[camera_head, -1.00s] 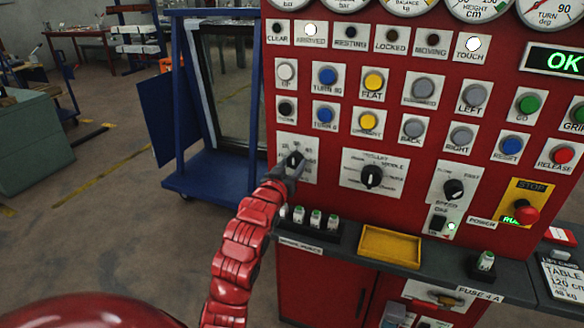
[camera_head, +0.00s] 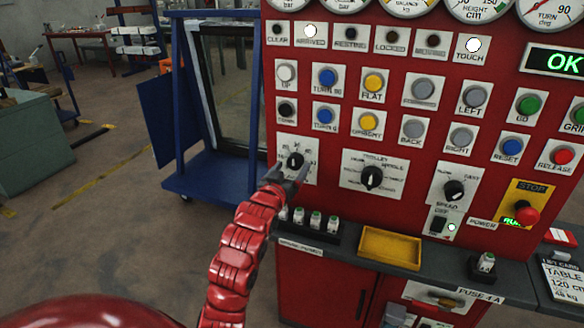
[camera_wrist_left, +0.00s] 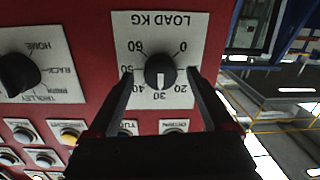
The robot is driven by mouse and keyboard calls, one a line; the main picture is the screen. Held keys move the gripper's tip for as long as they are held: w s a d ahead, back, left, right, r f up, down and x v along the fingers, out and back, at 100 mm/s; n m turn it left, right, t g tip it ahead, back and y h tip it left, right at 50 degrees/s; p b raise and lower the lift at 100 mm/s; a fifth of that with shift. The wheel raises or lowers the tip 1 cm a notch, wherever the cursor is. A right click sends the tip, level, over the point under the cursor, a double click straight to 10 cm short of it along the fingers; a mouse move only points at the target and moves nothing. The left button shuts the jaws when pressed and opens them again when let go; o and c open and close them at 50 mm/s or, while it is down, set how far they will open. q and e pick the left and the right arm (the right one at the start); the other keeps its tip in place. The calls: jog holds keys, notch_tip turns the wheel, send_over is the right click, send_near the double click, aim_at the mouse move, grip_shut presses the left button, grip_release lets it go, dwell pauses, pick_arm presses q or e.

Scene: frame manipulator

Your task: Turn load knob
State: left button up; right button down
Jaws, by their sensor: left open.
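The load knob (camera_head: 295,160) is a round black knob on a white dial plate at the panel's left. The wrist view shows the knob (camera_wrist_left: 160,72) upside down, under the label LOAD KG, its white mark toward 30. My left gripper (camera_head: 289,174) is open just in front of and below the knob. In the wrist view the left gripper's fingertips (camera_wrist_left: 162,74) appear on either side of the knob, with a gap at each side. I cannot tell how far the tips are from the plate. My right gripper is not in view.
The trolley knob (camera_head: 371,177) and speed knob (camera_head: 453,190) are to the right, with rows of push buttons above. A yellow tray (camera_head: 390,247) and several small fuses stand on the ledge below.

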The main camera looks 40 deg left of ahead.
pick_arm(q)
jog(key=p+v, duration=1.3)
jog(key=v, duration=0.3)
jog(key=shift+s+p, duration=0.15)
jog(key=shift+p, duration=0.15)
jog(key=shift+r, duration=0.1)
